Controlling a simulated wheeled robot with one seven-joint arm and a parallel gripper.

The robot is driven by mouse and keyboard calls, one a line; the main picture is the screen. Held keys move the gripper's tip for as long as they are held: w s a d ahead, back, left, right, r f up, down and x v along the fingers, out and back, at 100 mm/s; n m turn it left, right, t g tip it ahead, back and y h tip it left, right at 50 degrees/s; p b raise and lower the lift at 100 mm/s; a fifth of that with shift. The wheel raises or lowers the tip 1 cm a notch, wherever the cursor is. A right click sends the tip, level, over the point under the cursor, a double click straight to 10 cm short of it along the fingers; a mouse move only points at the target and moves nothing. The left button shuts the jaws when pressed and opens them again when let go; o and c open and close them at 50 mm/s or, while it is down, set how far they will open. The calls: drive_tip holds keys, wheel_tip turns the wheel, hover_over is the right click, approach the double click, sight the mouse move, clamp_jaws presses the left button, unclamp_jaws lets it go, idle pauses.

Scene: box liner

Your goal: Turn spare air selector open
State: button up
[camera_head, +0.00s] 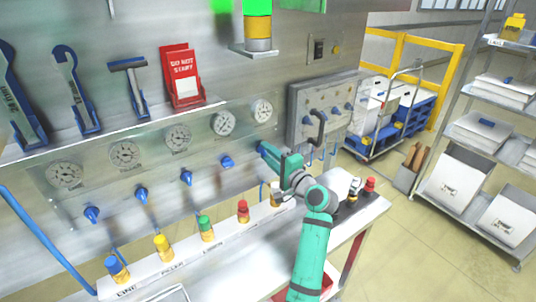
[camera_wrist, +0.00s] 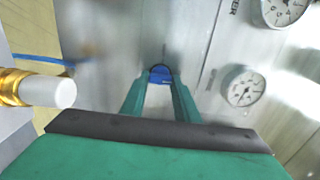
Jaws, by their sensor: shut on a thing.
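A blue selector knob (camera_wrist: 160,74) sits on the steel panel, between my fingertips in the wrist view. I take it to be the spare air selector; its label is not readable. My gripper (camera_wrist: 161,80) is shut on this knob, its two green fingers on either side. In the head view my gripper (camera_head: 268,152) reaches the panel at the right end of the row of blue knobs, below the rightmost gauge (camera_head: 263,111). The fingers and arm hide most of the held knob there, so its turn angle cannot be told.
Other blue knobs (camera_head: 187,177) run leftward along the panel under their gauges. Below, a white ledge (camera_head: 140,283) carries several colour-capped fittings; a brass and white one (camera_wrist: 40,90) stands close left in the wrist view. A grey box (camera_head: 322,108) with a black handle is to the right.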

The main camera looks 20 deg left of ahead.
drive_tip(key=shift+d, duration=0.1)
drive_tip(key=o, duration=1)
drive_tip(key=shift+o, duration=0.2)
drive_tip(key=v, duration=1)
drive_tip(key=shift+s+d, duration=0.3)
